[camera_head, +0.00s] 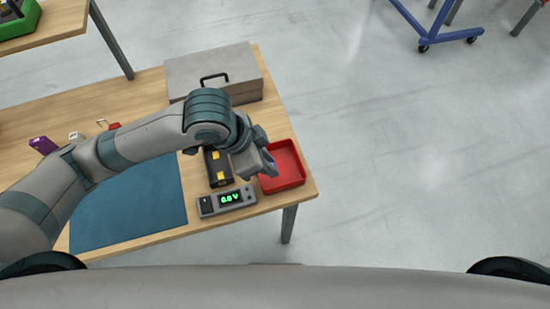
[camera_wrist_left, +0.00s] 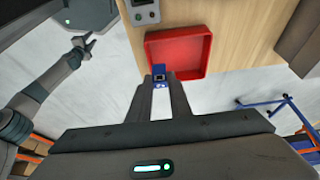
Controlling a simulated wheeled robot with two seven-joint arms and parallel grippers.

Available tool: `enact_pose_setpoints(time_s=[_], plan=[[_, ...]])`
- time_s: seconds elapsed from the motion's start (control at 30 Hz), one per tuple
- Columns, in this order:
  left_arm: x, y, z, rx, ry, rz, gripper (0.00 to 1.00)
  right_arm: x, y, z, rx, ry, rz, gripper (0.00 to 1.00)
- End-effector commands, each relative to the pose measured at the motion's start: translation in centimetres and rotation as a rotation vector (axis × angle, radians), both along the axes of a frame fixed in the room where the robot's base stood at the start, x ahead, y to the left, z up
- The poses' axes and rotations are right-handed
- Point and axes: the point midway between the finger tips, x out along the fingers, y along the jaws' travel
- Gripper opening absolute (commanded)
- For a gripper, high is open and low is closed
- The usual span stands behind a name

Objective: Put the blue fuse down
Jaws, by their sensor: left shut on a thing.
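My left gripper (camera_head: 268,168) is shut on the blue fuse (camera_wrist_left: 159,70), whose small blue body shows between the two fingertips in the left wrist view. In the head view the gripper mostly hides the fuse and overlaps the red tray (camera_head: 290,180). In the left wrist view the tray (camera_wrist_left: 204,50) looks empty, and the fuse overlaps its near wall; the height of the fuse above it is hard to tell. My right gripper (camera_wrist_left: 86,42) shows small at the upper left of the left wrist view, with its fingers apart and nothing between them.
A meter reading 0.0 V (camera_head: 228,200) and a black holder with yellow parts (camera_head: 219,168) stand left of the tray. A grey metal box (camera_head: 225,68) is behind. A blue mat (camera_head: 130,210) and a purple item (camera_head: 43,145) are at left. The table's right edge is close to the tray.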

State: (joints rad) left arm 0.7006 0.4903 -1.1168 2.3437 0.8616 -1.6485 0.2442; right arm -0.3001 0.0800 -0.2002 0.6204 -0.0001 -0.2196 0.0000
Motion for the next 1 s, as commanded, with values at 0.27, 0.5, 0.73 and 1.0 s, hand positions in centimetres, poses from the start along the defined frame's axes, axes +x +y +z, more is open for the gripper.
enact_pose_setpoints(time_s=[0.27,0.5,0.73,1.0], plan=[[4.1,-1.4,-2.5,0.001,0.001,0.002,0.00,-0.2,0.0,0.9,-0.001,0.003,0.000,0.31],[4.9,-1.7,-3.1,0.000,0.000,0.000,0.00,-0.2,0.0,1.0,-0.001,0.003,0.000,0.31],[4.9,-1.6,-3.2,0.000,0.000,0.000,0.00,-0.1,0.0,1.0,0.000,0.002,0.000,0.31],[4.7,-1.5,-5.6,0.003,0.003,0.001,0.00,0.0,0.0,1.9,0.000,0.001,0.000,0.31]])
